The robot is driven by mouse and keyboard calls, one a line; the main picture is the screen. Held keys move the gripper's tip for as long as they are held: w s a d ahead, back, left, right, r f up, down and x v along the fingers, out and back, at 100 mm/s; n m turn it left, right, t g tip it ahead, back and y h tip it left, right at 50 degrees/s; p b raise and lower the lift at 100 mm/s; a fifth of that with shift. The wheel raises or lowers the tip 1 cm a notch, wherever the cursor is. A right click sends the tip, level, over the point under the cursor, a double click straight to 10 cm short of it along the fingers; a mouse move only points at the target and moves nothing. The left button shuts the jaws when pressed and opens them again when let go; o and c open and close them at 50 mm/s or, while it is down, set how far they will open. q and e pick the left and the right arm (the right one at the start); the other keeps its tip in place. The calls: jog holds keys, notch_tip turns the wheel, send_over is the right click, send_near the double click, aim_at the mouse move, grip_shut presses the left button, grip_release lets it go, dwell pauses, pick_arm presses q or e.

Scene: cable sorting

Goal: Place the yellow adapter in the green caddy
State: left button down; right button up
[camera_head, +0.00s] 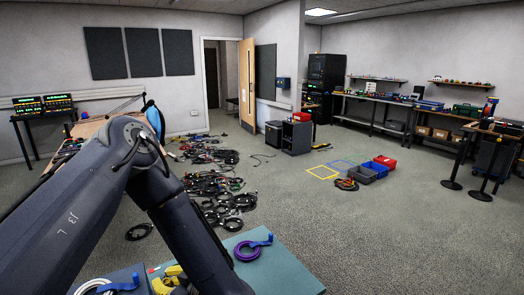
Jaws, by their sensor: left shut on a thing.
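A yellow object (163,284) shows at the bottom edge, on or just above the near tabletop, partly cut off and beside my left forearm. I cannot tell whether it is the yellow adapter. My left arm comes in from the left, bends at the elbow, and its forearm runs down out of the bottom edge. My left gripper's fingers are out of the frame, so what they hold is hidden. My right gripper is not in view. I cannot make out a green caddy; a dark green case (467,110) sits on the far right bench.
The near teal surface (290,277) carries a purple cable coil (246,251) with a blue strap. A white cable coil (92,287) lies at the lower left. Cable piles (205,185) cover the floor beyond. Blue and red bins (371,168) stand at centre right; open carpet surrounds them.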

pick_arm(q)
jog(key=d+m+t+h, duration=0.1)
jog(key=d+m, duration=0.1)
jog(key=d, duration=0.3)
jog(key=s+a+n+g+y, duration=0.3)
jog(key=a+n+g, duration=0.35)
jog(key=a, duration=0.85)
jog(key=s+a+r+n+g+h, duration=0.2)
jog(key=s+a+n+g, duration=0.5)
jog(key=s, duration=0.4)
jog(key=shift+s+a+r+n+g+h, duration=0.35)
jog(key=shift+r+n+g, duration=0.3)
jog(key=shift+g, duration=0.3)
jog(key=shift+w+f, duration=0.1)
notch_tip(320, 180, down, 20)
jog(key=shift+r, duration=0.2)
jog(key=shift+f, duration=0.1)
jog(key=c, duration=1.3)
grip_release()
jog(key=shift+c, duration=0.2)
